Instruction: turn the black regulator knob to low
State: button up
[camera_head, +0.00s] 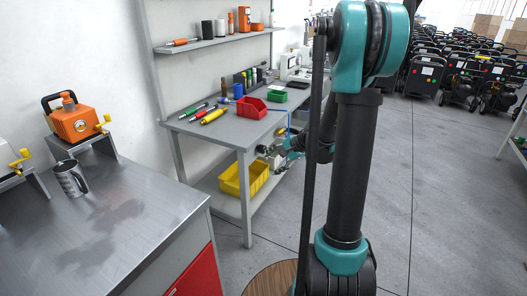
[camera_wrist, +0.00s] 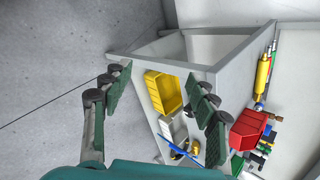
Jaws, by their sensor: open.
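I cannot make out a black regulator knob in either view. An orange machine (camera_head: 74,122) with a round dial and a yellow valve part stands on a stand at the left in the head view. Several dark wheeled machines (camera_head: 425,70) stand at the back right, too small to show their knobs. My gripper (camera_head: 272,152) is beside the workbench, far from both. In the wrist view my gripper (camera_wrist: 160,88) is open and empty, its fingers wide apart. It points toward the workbench and a yellow bin (camera_wrist: 163,92). My own arm hides part of the head view.
The grey workbench (camera_head: 228,127) holds a red bin (camera_head: 252,107), a green bin (camera_head: 277,95) and several coloured tools. A metal mug (camera_head: 70,178) stands on the metal counter (camera_head: 120,220) at the left. The grey floor (camera_head: 430,200) on the right is clear.

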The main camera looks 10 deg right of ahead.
jog(key=w+d+f+m+t+y, duration=0.1)
jog(key=w+d+f+m+y, duration=0.1)
jog(key=w+m, duration=0.35)
jog(key=w+d+f+m+t+y, duration=0.1)
jog(key=w+d+f+m+y, duration=0.15)
jog(key=w, duration=0.55)
jog(key=m+t+y, duration=0.3)
jog(key=m+t, duration=0.1)
jog(key=m, duration=0.3)
send_near(265, 150)
jog(key=x, duration=1.1)
jog(key=shift+d+f, duration=0.1)
jog(key=c, duration=1.2)
jog(key=shift+o, duration=0.2)
